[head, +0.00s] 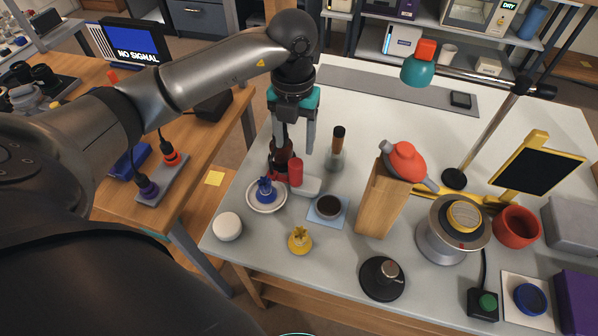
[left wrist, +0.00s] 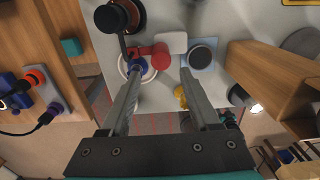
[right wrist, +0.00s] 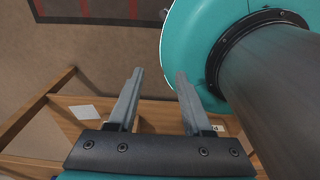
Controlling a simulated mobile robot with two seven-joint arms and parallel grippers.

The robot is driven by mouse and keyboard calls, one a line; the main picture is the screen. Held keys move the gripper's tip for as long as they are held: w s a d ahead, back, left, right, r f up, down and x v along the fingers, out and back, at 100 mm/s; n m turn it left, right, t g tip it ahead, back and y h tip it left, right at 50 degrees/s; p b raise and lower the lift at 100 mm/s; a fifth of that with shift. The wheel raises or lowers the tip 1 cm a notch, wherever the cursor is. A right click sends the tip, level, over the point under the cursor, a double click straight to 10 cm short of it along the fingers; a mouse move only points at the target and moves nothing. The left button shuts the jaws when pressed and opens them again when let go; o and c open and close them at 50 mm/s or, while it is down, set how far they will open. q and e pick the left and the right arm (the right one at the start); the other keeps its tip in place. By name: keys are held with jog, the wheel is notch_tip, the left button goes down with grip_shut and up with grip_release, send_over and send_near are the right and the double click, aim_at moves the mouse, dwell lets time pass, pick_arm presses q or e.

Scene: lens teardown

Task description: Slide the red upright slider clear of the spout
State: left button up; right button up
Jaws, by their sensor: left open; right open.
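The red upright slider (head: 296,172) is a short red post beside a white block (head: 308,186). In the left wrist view the slider (left wrist: 161,58) has a red arm reaching left towards a dark bottle (left wrist: 112,18). A thin dark spout (left wrist: 123,44) runs from the bottle over a white saucer (head: 266,207) holding a blue piece (head: 265,186). The red arm's end lies close to the spout; contact is unclear. My left gripper (head: 296,151) is open above the slider, which appears between its fingertips in the left wrist view. My right gripper (right wrist: 158,72) is open and empty, away from these things.
A glass bottle with a brown top (head: 337,142) stands right of the left gripper. A dark round cup on a blue mat (head: 326,210), a yellow piece (head: 299,241) and a white puck (head: 228,226) sit nearby. A wooden block (head: 380,200) stands farther right.

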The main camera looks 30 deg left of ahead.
aim_at(296, 172)
pick_arm(q)
notch_tip(296, 172, down, 11)
jog(key=shift+d+r+b, duration=0.1)
jog(key=shift+r+b, duration=0.05)
jog(key=shift+b, duration=0.65)
pick_arm(e)
jog(key=shift+d+f, duration=0.55)
jog(key=shift+f, duration=0.35)
pick_arm(q)
grip_shut()
